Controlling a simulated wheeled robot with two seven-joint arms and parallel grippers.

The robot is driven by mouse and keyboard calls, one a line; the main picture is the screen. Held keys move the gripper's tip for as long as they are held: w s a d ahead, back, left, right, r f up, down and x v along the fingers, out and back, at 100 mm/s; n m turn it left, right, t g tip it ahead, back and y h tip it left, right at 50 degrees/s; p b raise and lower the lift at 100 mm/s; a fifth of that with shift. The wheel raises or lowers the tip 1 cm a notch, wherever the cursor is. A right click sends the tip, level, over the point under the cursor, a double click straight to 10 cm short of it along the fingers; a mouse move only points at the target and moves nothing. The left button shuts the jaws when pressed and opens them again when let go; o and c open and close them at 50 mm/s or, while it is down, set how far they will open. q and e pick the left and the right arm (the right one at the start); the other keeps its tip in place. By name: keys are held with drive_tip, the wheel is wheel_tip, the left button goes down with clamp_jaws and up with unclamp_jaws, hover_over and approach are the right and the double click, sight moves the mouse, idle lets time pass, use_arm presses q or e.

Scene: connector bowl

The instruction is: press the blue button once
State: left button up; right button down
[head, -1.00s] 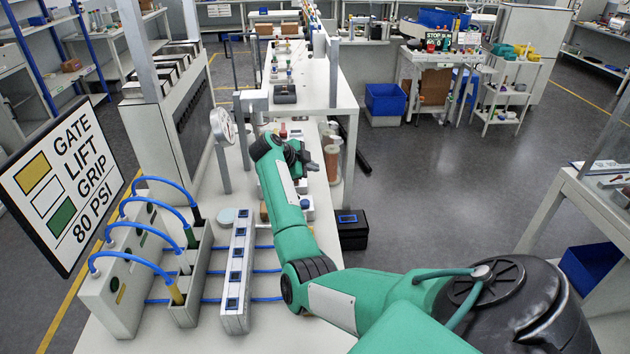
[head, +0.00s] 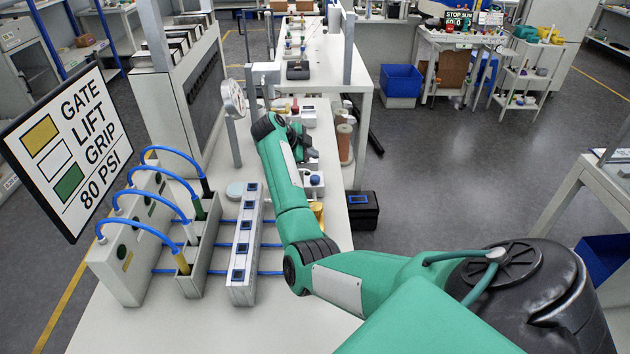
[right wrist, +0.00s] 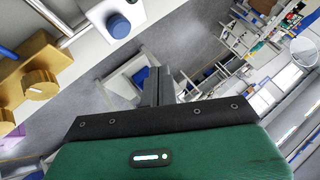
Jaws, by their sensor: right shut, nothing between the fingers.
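The blue button (right wrist: 118,25) is a round blue cap on a white box at the top left of the right wrist view. In the head view a white box with a blue top (head: 315,180) stands beside my right forearm and seems to be the same one. My right gripper (head: 306,142) is partly hidden behind its own wrist, above the bench beyond that box. In the right wrist view its dark fingers (right wrist: 157,86) are shut and empty, apart from the button. My left gripper is not in view.
A gold block with a knob (right wrist: 40,84) is near the button. A pressure gauge (head: 233,98) stands left of my arm. A white strip with blue squares (head: 244,245), blue hoses and a sign (head: 70,150) are at the left. A black box (head: 363,209) is on the floor.

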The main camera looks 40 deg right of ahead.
drive_tip(key=b, duration=0.3)
hover_over(312, 179)
wheel_tip(312, 179, down, 4)
drive_tip(key=shift+w+d+f, duration=0.1)
drive_tip(key=shift+f, duration=0.95)
drive_tip(key=shift+f, duration=0.1)
idle(0.9)
drive_tip(key=shift+f, duration=0.3)
drive_tip(key=shift+f+b, duration=0.3)
drive_tip(key=shift+f, duration=0.25)
idle(0.8)
drive_tip(key=shift+r, duration=0.15)
drive_tip(key=shift+r+p, duration=0.8)
drive_tip(key=shift+p, duration=0.1)
